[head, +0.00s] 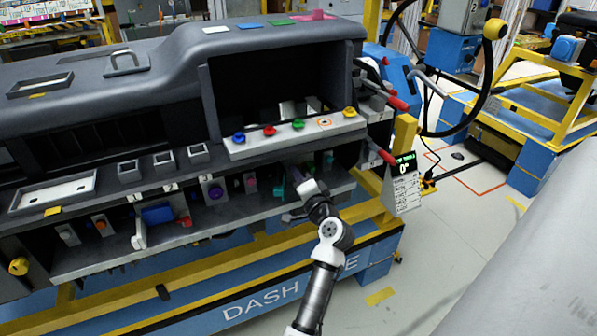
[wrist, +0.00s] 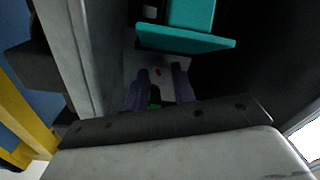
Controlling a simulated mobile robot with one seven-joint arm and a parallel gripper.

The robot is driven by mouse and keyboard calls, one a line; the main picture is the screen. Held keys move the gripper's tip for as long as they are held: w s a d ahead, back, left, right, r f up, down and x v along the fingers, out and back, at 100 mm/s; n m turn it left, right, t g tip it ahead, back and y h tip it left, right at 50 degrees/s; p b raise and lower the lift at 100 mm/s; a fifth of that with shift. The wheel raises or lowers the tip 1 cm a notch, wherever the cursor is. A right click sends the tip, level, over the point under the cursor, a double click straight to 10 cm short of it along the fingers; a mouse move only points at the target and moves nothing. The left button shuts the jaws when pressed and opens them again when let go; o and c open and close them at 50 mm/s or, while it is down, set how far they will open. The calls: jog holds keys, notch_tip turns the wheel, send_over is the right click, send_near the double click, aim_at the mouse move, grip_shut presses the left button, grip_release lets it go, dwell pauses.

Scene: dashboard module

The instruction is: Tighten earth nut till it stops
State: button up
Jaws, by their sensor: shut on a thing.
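My gripper (head: 297,182) reaches into the dark recess under the shelf of colored knobs in the head view, and its fingertips are hard to make out there. In the wrist view its two purple fingers (wrist: 158,92) are shut on a small green thing, likely the earth nut (wrist: 155,96). Most of the nut is hidden by the fingers and the dark gripper body. A pale plate with a small red mark (wrist: 158,72) lies behind the fingers. A small display (head: 404,167) at the right end of the dashboard reads 0°.
A teal block with a projecting plate (wrist: 187,40) is close to the fingers in the wrist view. A pale wall (wrist: 75,50) stands left of them. Red-handled levers (head: 385,155) stick out at the dashboard's right end. The floor (head: 455,235) to the right is mostly clear.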

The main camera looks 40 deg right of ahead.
jog(key=m+p, duration=0.2)
jog(key=m, duration=0.1)
jog(key=shift+r+m, duration=0.1)
jog(key=shift+m, duration=0.2)
jog(key=shift+m+p, duration=1.15)
jog(key=shift+m, duration=0.15)
jog(key=o, duration=1)
jog(key=shift+s, duration=0.1)
jog(key=b+v, duration=0.3)
jog(key=v, duration=1)
jog(key=shift+s+a, duration=0.15)
jog(key=shift+s, duration=0.2)
